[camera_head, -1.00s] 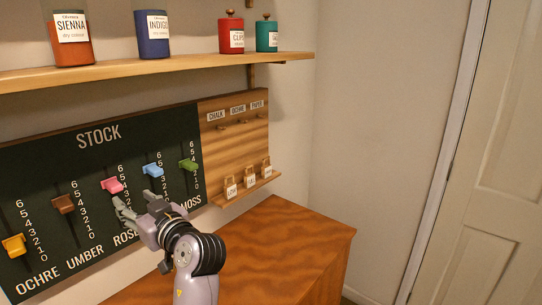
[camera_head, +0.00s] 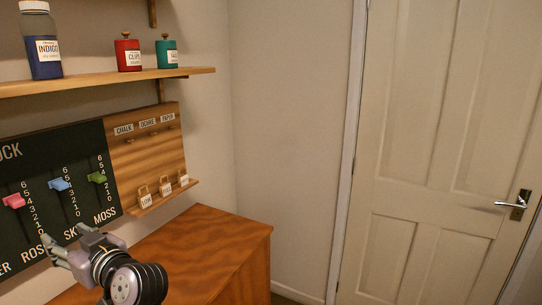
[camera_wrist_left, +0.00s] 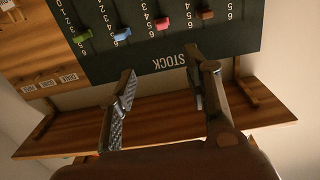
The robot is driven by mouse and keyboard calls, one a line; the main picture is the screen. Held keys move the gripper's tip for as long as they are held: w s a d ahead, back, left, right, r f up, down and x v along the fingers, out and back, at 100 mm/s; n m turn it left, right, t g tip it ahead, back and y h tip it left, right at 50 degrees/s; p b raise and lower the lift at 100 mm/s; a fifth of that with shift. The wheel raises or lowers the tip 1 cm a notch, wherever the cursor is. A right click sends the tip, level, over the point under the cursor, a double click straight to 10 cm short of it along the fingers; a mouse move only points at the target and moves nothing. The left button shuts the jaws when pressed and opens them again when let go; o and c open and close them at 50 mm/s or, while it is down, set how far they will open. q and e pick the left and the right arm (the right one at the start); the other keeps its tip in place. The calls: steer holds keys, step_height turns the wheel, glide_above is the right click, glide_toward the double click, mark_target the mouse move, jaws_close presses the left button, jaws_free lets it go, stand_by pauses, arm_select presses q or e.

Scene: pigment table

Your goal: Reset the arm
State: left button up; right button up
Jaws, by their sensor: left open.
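My left gripper (camera_head: 66,247) is at the lower left of the head view, in front of the lower edge of the dark stock board (camera_head: 75,150). It is open and empty; its two spread fingers also show in the left wrist view (camera_wrist_left: 158,95). The board carries a pink slider (camera_head: 14,201), a blue slider (camera_head: 59,184) and a green slider (camera_head: 97,177) on number scales. In the left wrist view the board is upside down, with a brown slider (camera_wrist_left: 206,14) too. The fingers touch no slider that I can see. My right gripper is not in view.
A wooden cabinet (camera_head: 215,240) stands below the board, its visible top clear. A shelf (camera_head: 110,82) above holds an indigo jar (camera_head: 43,50), a red canister (camera_head: 128,48) and a teal canister (camera_head: 167,50). A closed door (camera_head: 425,150) is at right.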

arm_select(q)
steer(key=s+d+f+m+h, duration=0.2)
steer(key=s+f+m+h, duration=0.1)
steer(key=f, duration=0.5)
steer(key=s+d+f+m+h, duration=0.3)
steer(key=f, duration=0.5)
steer(key=s+d+f+m+h, duration=0.2)
steer(key=s+f+h, duration=0.1)
steer(key=f, duration=0.6)
steer(key=s+d+f+m+g+h, duration=0.35)
steer(key=s+d+f, duration=0.2)
steer(key=s, duration=0.35)
steer(key=s+d+f+m+g+h, duration=0.2)
steer(key=s+d+f+m+h, duration=0.25)
steer(key=s, duration=0.45)
step_height(320, 180, down, 25)
steer(key=d+n+y, duration=0.1)
steer(key=n, duration=0.1)
steer(key=s+a+f+g, duration=0.2)
steer(key=s+f, duration=1.5)
steer(key=shift+s+a+m, duration=0.3)
steer(key=shift+s+a, duration=0.05)
